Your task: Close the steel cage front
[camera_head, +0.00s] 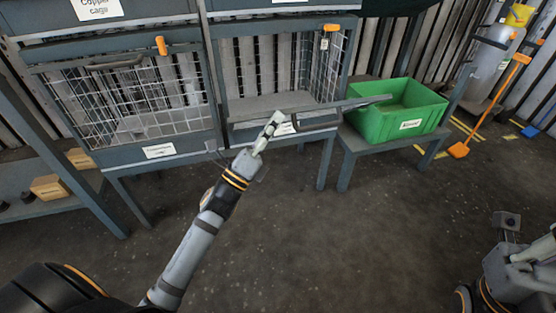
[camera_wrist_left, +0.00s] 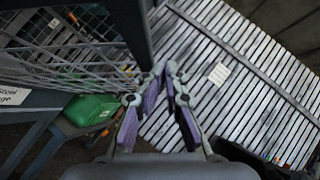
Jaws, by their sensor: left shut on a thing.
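The steel cage (camera_head: 346,62) is the right-hand cage in the head view, with its opening uncovered.
A closed mesh cage (camera_head: 140,100) stands on the left. A green bin (camera_head: 397,128) sits on a low stand just right of the open front. An orange broom or shovel (camera_head: 460,150) and a grey cylinder (camera_head: 490,62) stand farther right. The floor in front is clear.

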